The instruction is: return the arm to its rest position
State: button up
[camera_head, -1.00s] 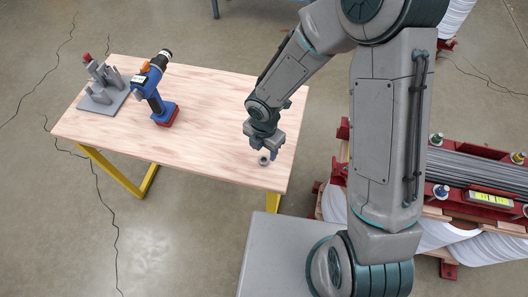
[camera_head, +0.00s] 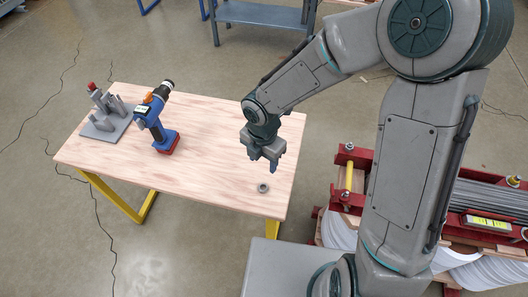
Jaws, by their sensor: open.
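My gripper (camera_head: 264,161) hangs above the right part of the wooden table (camera_head: 210,190), fingers pointing down. Its jaws are open and nothing shows between them. A small grey ring-shaped part (camera_head: 263,188) lies on the tabletop just below the gripper in the picture, apart from it. My arm reaches up from the right side and bends over the table's right edge.
A blue and black power drill (camera_head: 156,120) stands on the table's left half. Left of it is a grey fixture (camera_head: 108,118) with upright posts. A red rack (camera_head: 352,165) with rods and white rolls stands at right. The tabletop's middle is clear.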

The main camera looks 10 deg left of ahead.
jog(key=d+r+m+t+h, duration=0.2)
jog(key=d+r+m, duration=0.9)
jog(key=d+m, duration=0.35)
jog(key=s+d+r+m+t+y, duration=0.1)
jog(key=s+d+r+m, duration=0.6)
jog(key=m, duration=0.9)
jog(key=shift+s+d+r+y, duration=0.4)
jog(key=shift+s+d+y, duration=0.1)
jog(key=shift+d, duration=0.1)
